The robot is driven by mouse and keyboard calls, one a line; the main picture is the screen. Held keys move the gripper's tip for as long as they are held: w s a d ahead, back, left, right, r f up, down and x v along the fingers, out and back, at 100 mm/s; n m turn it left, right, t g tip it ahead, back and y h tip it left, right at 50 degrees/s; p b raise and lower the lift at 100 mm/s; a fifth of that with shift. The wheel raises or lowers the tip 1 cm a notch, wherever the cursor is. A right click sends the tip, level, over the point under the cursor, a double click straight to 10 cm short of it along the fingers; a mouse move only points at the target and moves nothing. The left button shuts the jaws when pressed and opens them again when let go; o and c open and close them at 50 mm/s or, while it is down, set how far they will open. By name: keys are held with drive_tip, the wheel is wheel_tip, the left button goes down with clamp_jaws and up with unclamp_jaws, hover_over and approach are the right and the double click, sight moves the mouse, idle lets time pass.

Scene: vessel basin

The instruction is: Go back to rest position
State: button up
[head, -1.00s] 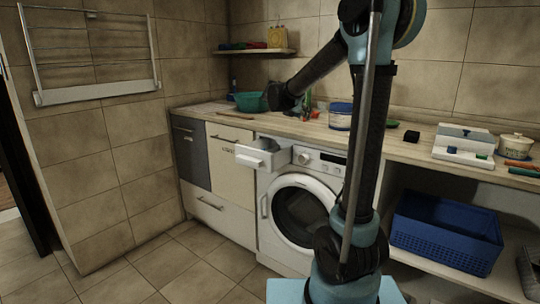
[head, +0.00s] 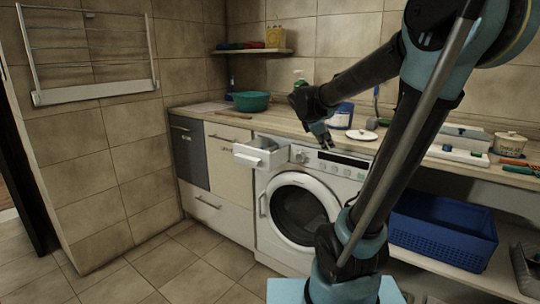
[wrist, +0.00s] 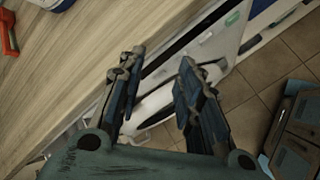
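My gripper (head: 328,142) hangs over the front edge of the wooden counter (head: 285,124), just above the control panel of the white washing machine (head: 300,200). In the wrist view, the two dark fingers of my gripper (wrist: 160,68) stand apart, with nothing held between them. The counter edge and the white washer front show beyond and between the fingers. My arm reaches up at the right of the head view and bends down to the gripper, hiding part of the counter.
The washer's detergent drawer (head: 262,154) is pulled out. A teal basin (head: 252,102), a white-and-blue tub (head: 341,116) and a round white lid (head: 361,134) are on the counter. A blue crate (head: 445,232) is on the low shelf at right. Open floor lies at left.

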drive_tip(key=s+a+f+m+g+y, duration=0.1)
drive_tip(key=s+f+m+y, duration=0.1)
drive_tip(key=s+f+m, duration=0.4)
drive_tip(key=s+a+f+m+g+y, duration=0.1)
drive_tip(key=s+f+m, duration=0.4)
drive_tip(key=s, duration=0.8)
drive_tip(key=s+f+m+g+y, duration=0.2)
drive_tip(key=s+f+m, duration=0.4)
drive_tip(key=s, duration=0.3)
drive_tip(key=shift+s+a+f+m+y, duration=0.3)
drive_tip(key=shift+a+f+y, duration=0.05)
drive_tip(key=shift+a+y, duration=0.05)
drive_tip(key=shift+w+f+g, duration=0.2)
drive_tip(key=shift+w+g, duration=0.1)
drive_tip(key=shift+w, duration=0.15)
